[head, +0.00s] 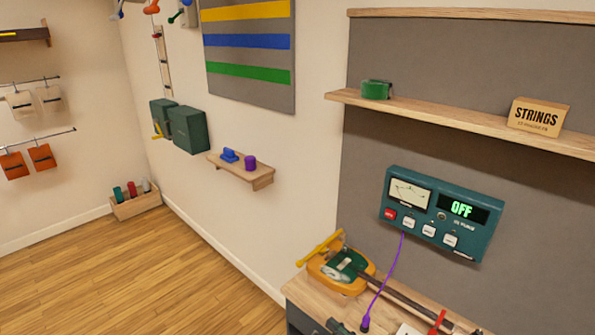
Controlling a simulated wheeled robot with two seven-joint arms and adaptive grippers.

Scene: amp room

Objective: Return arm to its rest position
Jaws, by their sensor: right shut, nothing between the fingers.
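On the wooden bench (302,289) at the bottom lies a guitar-like instrument with an orange body (325,279), a green plate and a long dark neck. A yellow bar (320,247) slants up at the body's far-left edge; I cannot tell if this is the arm of the task. A small dark shape at the bottom edge appears to be my right gripper (341,327), shut and empty, in front of the instrument and apart from it. Most of it is cut off by the picture's edge. My left gripper is out of view.
A teal meter box (442,213) reading OFF hangs above the bench. A purple cable (391,270) runs down from it to a plug.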

